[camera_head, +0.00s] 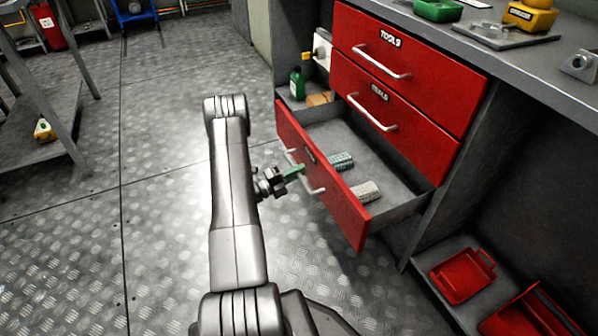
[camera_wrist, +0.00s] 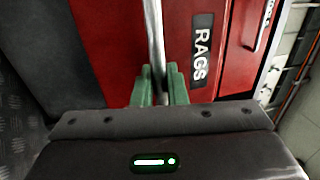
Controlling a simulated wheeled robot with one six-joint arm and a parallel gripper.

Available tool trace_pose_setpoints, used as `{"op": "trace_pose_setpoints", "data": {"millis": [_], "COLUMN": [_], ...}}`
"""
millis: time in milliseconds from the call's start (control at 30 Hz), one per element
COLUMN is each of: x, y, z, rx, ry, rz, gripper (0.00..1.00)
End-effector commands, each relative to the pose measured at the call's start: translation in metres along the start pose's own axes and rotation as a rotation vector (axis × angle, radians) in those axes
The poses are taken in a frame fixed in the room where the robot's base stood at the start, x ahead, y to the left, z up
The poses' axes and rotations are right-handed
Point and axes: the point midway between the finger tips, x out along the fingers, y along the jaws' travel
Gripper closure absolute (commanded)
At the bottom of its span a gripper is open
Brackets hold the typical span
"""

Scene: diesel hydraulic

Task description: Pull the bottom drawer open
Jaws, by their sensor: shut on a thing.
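The bottom drawer (camera_head: 340,215) has a red front and stands well out from the cabinet, its grey inside showing. Two small rolled items, one greenish (camera_head: 340,161) and one pale (camera_head: 365,191), lie in it. Its front also shows in the wrist view (camera_wrist: 105,45), with a "RAGS" label (camera_wrist: 201,48). My gripper (camera_head: 298,172) is at the drawer's bar handle (camera_head: 315,190). In the wrist view, the green fingers of my gripper (camera_wrist: 159,88) are shut on the handle (camera_wrist: 154,35), one on each side of the bar.
Two red drawers above, the top one (camera_head: 425,75) and the middle one (camera_head: 410,125), are closed. Red trays (camera_head: 462,275) lie on a low shelf at the right. A green bottle (camera_head: 297,84) stands beside the cabinet. The metal floor (camera_head: 160,200) at the left is clear.

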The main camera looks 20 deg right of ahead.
Motion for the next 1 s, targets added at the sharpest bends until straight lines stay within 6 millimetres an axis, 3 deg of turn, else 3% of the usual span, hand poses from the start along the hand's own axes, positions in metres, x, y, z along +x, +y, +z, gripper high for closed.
{"op": "trace_pose_setpoints", "data": {"millis": [167, 200, 267, 667, 1000], "x": [0.000, 0.000, 0.000, -0.009, -0.070], "y": [0.000, 0.000, 0.000, -0.001, -0.002], "z": [0.000, 0.000, 0.000, 0.001, 0.002], "rx": [0.000, 0.000, 0.000, 0.000, 0.000], "ry": [-0.001, -0.001, -0.001, -0.004, -0.007], "rz": [0.001, 0.001, 0.001, 0.001, 0.001], "gripper": [1.00, 0.80, 0.71, 0.71, 0.71]}}
